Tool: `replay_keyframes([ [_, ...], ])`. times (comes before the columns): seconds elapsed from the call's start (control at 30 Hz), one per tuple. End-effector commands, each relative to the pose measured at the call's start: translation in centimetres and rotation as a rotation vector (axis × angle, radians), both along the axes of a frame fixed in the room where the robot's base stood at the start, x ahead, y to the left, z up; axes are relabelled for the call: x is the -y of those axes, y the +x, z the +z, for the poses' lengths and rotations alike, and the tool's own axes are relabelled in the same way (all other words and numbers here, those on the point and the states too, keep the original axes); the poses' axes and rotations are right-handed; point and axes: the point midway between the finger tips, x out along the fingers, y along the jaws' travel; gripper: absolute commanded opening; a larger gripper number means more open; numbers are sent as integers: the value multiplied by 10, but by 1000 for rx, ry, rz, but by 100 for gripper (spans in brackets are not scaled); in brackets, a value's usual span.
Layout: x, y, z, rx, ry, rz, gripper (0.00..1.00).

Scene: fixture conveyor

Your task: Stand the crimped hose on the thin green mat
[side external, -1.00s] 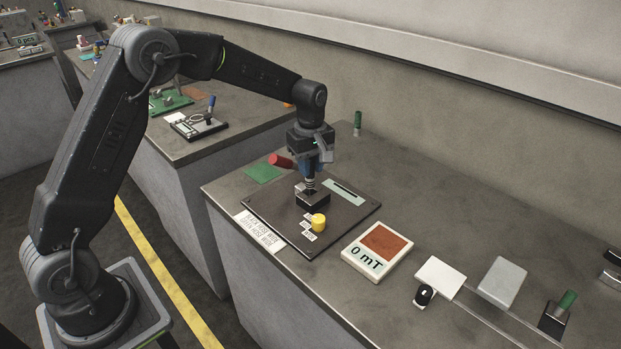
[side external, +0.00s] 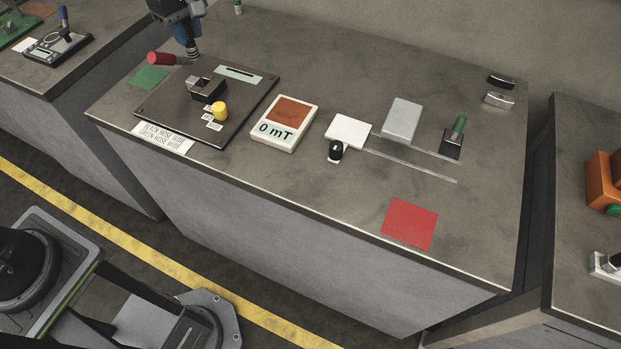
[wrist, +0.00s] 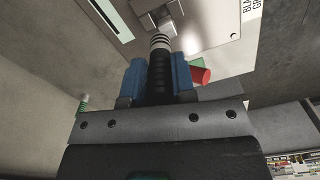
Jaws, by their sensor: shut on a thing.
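My gripper (side external: 185,35) is at the top of the side view, its blue fingers shut on a black hose (side external: 193,53). The wrist view also shows the hose (wrist: 159,76) between the two blue fingers; light bands circle its free end. In the side view the hose points down, behind the dark metal block (side external: 206,90) on the board. The thin green mat (side external: 149,77) lies flat and bare at the board's left, on the grey bench. The hose is to the right of the mat in the picture and not on it.
A red cylinder (side external: 160,58) lies right behind the mat, close to the hose. The dark board (side external: 165,112) carries the block and a yellow knob (side external: 220,111). To the right are a 0 mT display box (side external: 284,124), a white plate (side external: 347,132) and a red mat (side external: 409,224).

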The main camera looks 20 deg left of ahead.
Motion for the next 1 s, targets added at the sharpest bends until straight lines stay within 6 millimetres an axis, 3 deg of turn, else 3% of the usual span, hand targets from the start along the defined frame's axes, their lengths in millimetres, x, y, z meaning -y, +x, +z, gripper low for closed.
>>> replay_keyframes([
  [0.57, 0, 0, 2, 1, 0, 0, 0],
  [0.67, 0, 0, 9, 2, 0, 0, 0],
  [0.9, 0, 1, 51, 5, 1, 0, 0],
  [1.0, -19, 3, 50, -1, 0, 36, 0],
])
